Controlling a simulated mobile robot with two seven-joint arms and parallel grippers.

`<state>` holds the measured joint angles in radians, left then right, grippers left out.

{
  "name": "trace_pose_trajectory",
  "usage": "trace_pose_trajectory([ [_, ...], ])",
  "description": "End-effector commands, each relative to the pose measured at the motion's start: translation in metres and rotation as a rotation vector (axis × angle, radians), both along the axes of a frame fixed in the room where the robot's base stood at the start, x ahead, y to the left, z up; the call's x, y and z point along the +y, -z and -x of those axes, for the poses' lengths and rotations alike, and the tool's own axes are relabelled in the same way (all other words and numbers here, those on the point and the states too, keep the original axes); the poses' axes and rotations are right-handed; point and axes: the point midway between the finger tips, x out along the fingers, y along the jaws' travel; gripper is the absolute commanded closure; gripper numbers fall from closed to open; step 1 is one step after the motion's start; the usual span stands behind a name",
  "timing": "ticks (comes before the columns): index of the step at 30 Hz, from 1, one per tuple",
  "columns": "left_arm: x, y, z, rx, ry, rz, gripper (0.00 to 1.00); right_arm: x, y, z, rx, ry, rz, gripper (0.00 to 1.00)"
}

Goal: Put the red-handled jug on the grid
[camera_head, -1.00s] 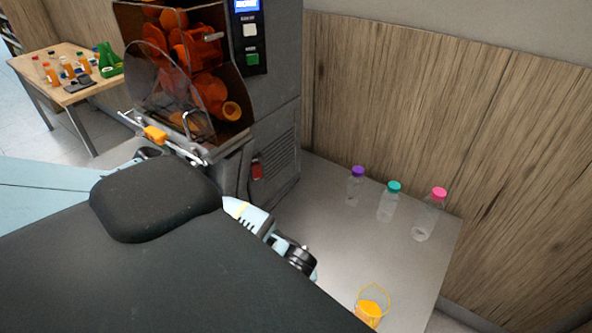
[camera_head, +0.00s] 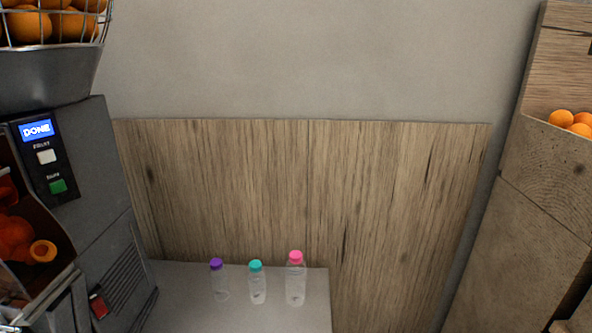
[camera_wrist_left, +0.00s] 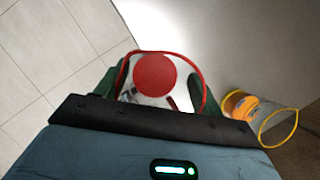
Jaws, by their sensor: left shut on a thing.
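In the left wrist view, a jug with a red rim (camera_wrist_left: 124,76) shows between the dark green fingers of my left gripper (camera_wrist_left: 152,80). A red disc shows inside the rim. My left gripper is shut on this jug. The jug's handle and lower part are mostly hidden by the gripper body, and I cannot tell what is under it. The grid is not recognisable in either view. Neither gripper shows in the head view.
A yellow-rimmed jug with orange contents (camera_wrist_left: 243,106) is close right of the held jug. In the head view, purple-, teal- and pink-capped bottles (camera_head: 257,285) stand on the grey table (camera_head: 180,275) before a wooden panel. The juicer (camera_head: 95,180) is at left, its screen reading DONE.

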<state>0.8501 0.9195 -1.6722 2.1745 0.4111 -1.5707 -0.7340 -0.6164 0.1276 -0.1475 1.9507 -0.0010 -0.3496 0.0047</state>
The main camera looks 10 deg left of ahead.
Motion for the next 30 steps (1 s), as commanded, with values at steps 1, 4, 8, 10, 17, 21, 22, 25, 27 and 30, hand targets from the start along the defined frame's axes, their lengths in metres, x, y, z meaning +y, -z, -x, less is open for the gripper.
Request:
trace_pose_trajectory([
  [1,0.0,-0.002,-0.004,-0.004,-0.027,0.0,0.57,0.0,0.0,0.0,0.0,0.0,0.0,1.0],
  [4,0.001,-0.005,-0.014,-0.007,-0.135,0.001,0.57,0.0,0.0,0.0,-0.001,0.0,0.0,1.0],
  [8,0.002,-0.016,-0.031,-0.009,-0.369,0.001,0.57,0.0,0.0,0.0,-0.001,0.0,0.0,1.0],
  [10,0.002,-0.024,-0.041,-0.009,-0.522,0.001,0.57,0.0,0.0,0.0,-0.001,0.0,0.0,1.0],
  [17,-0.005,-0.059,-0.072,-0.009,-1.016,0.003,0.57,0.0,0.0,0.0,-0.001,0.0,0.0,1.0],
  [21,-0.014,-0.088,-0.089,-0.007,-1.319,0.005,0.57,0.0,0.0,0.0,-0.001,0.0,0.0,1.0],
  [22,-0.017,-0.095,-0.093,-0.007,-1.381,0.006,0.57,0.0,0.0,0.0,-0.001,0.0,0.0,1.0],
  [25,-0.025,-0.119,-0.103,-0.005,-1.585,0.007,0.57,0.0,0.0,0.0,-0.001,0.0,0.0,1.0],
  [27,-0.032,-0.136,-0.109,-0.006,-1.719,0.007,0.57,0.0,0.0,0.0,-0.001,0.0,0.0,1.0],
  [30,-0.042,-0.16,-0.116,-0.003,-1.887,0.007,0.57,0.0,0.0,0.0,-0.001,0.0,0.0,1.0],
])
